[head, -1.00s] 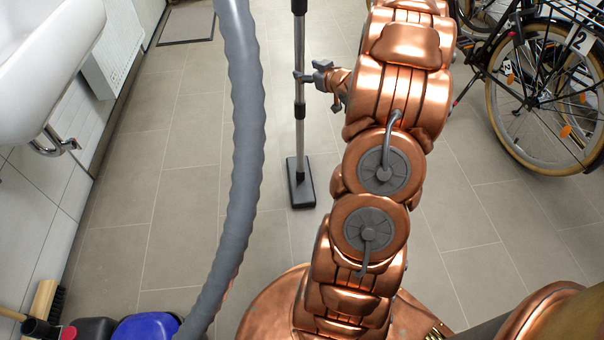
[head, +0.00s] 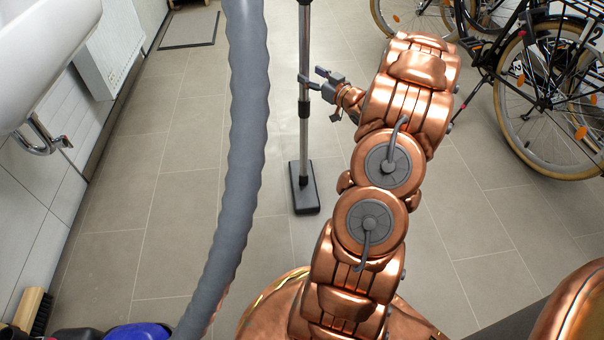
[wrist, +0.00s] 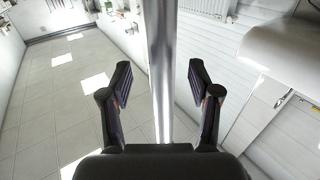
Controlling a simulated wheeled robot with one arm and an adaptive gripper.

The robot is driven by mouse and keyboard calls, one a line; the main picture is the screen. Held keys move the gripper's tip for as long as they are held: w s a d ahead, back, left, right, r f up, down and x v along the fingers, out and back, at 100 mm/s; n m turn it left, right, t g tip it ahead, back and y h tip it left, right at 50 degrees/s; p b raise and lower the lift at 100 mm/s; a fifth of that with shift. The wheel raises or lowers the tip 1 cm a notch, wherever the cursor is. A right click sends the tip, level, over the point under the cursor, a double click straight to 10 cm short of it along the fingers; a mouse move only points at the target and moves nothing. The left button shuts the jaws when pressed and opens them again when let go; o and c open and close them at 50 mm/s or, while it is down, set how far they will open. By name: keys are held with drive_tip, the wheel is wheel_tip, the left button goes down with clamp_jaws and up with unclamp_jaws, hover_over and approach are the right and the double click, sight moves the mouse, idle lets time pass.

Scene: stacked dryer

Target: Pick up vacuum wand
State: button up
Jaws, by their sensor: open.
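The vacuum wand (head: 304,125) is a thin upright metal tube with dark bands and a dark flat floor head (head: 304,188) resting on the tiles. Its top runs out of the head view. My gripper (head: 317,82) is at the wand's right side, partway up the tube, with its fingers at the tube. In the wrist view the shiny wand tube (wrist: 162,70) stands between the two spread fingers of my gripper (wrist: 162,88), with a gap on each side. The gripper is open.
A thick grey hose (head: 245,130) hangs at the left front of the head view. A white sink (head: 45,60) and radiator (head: 105,45) line the left wall. Bicycles (head: 550,100) stand at the right. The tiled floor around the wand is clear.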

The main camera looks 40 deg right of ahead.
sight(308, 74)
drive_tip(key=shift+w+f+b, duration=0.1)
drive_tip(key=shift+w+b, duration=0.4)
drive_tip(key=shift+w, duration=1.3)
clamp_jaws()
